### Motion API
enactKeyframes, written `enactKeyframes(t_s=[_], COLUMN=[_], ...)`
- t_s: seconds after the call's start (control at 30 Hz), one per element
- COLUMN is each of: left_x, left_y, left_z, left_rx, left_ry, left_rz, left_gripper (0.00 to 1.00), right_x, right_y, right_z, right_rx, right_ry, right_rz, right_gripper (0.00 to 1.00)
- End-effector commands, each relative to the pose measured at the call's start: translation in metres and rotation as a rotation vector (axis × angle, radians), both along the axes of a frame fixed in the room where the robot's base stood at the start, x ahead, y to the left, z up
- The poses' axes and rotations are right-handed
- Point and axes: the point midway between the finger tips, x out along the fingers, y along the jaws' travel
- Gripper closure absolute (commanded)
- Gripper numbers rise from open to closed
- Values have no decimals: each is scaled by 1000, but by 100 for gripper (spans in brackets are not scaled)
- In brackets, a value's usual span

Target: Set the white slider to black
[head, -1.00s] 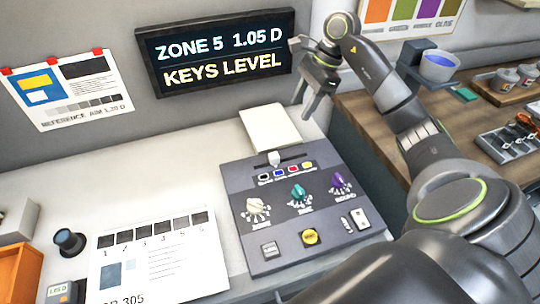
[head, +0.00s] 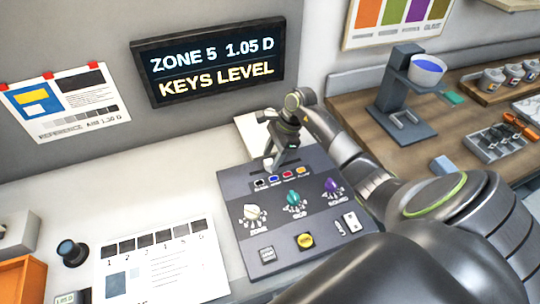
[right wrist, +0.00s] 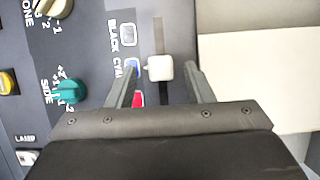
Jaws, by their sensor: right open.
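The dark control panel (head: 232,184) lies on the white counter. In the right wrist view the white slider knob (right wrist: 160,68) sits in a dark slot, level with the blue CYAN key (right wrist: 133,67). The BLACK key (right wrist: 128,35) is further up along the slot, and a red key (right wrist: 138,99) lies below. My right gripper (head: 279,160) is over the panel's top edge, open, with one finger on each side of the knob and visible gaps to it. In the head view the gripper mostly hides the knob. My left gripper is not in view.
Black, blue, red and orange keys (head: 302,170) line the panel below the slot. Coloured dials, including a teal one (head: 293,199), and a yellow button (head: 304,241) are lower down. A pale pad (head: 246,125) lies behind the panel. A wall display (head: 212,62) reads KEYS LEVEL.

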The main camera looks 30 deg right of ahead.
Motion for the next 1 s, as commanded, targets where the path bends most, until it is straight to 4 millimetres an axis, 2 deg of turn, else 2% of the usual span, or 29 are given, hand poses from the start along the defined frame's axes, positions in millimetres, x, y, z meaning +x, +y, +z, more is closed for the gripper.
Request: enactKeyframes(t_s=[0.2, 0.53, 0.87, 0.9, 1.0], left_x=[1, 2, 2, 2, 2], left_y=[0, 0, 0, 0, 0], left_z=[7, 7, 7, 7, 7], left_rx=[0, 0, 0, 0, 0], left_ry=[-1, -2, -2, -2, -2], left_rz=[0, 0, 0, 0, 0], left_gripper=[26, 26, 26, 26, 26], right_x=[2, 2, 2, 2, 2], right_y=[8, 8, 8, 8, 8], right_z=[-17, -21, -20, -20, -20], right_rx=[1, 0, 0, 0, 0], right_ry=[-1, -1, -1, -1, -1], right_rz=[-1, 0, 0, 0, 0], right_gripper=[53, 54, 97, 100, 100])
